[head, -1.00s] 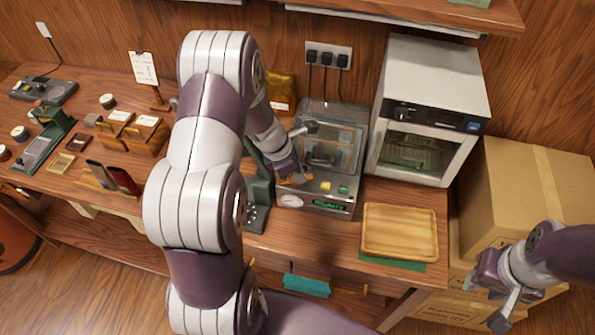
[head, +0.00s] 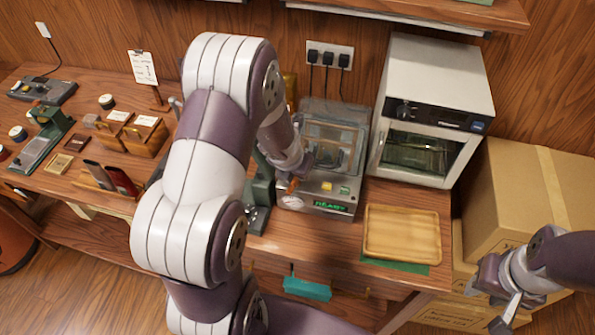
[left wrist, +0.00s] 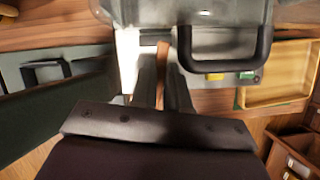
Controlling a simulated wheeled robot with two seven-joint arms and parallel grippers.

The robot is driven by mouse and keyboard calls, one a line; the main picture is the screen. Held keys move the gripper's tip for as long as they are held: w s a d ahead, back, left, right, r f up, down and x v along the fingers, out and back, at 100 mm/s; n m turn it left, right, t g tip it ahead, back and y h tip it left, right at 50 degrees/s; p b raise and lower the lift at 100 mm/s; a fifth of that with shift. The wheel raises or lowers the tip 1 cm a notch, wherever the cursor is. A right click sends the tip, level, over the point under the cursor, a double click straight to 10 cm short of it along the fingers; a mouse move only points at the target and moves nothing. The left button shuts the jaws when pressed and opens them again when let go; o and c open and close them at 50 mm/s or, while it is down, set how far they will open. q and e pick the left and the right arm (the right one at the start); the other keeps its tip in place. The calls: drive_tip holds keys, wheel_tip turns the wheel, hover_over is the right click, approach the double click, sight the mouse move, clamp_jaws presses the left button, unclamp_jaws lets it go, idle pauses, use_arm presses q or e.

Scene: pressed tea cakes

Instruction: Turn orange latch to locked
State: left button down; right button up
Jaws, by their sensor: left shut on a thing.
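The orange latch (head: 292,186) is at the front left of the sealing machine (head: 318,205), which has a clear lid and a green lit display reading "READY". In the left wrist view the latch (left wrist: 162,75) is a narrow strip running up and down the picture between my fingers. My left gripper (left wrist: 162,92) is shut on it; in the head view my arm and wrist cover much of that corner. My right gripper (head: 485,307) is open and empty at the lower right, in front of the cardboard boxes, away from the machine.
A dark lid handle (left wrist: 225,88) is just right of my left fingers. A yellow button (left wrist: 216,76) and a green one sit on the panel. A wooden tray (head: 402,234) and a white oven (head: 430,110) stand to the right; a green press (head: 258,205) stands close on the left.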

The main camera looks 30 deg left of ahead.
use_arm(q)
drive_tip(key=shift+r+n+y, duration=0.1)
drive_tip(key=shift+n+y, duration=0.4)
drive_tip(key=shift+n, duration=0.7)
drive_tip(key=shift+a, duration=0.1)
drive_tip(key=c, duration=1.2)
unclamp_jaws()
drive_tip(key=shift+o, duration=0.2)
drive_tip(key=p+v, duration=0.6)
drive_tip(key=v, duration=0.6)
drive_tip(key=shift+r+p, duration=0.25)
drive_tip(key=shift+p, duration=0.05)
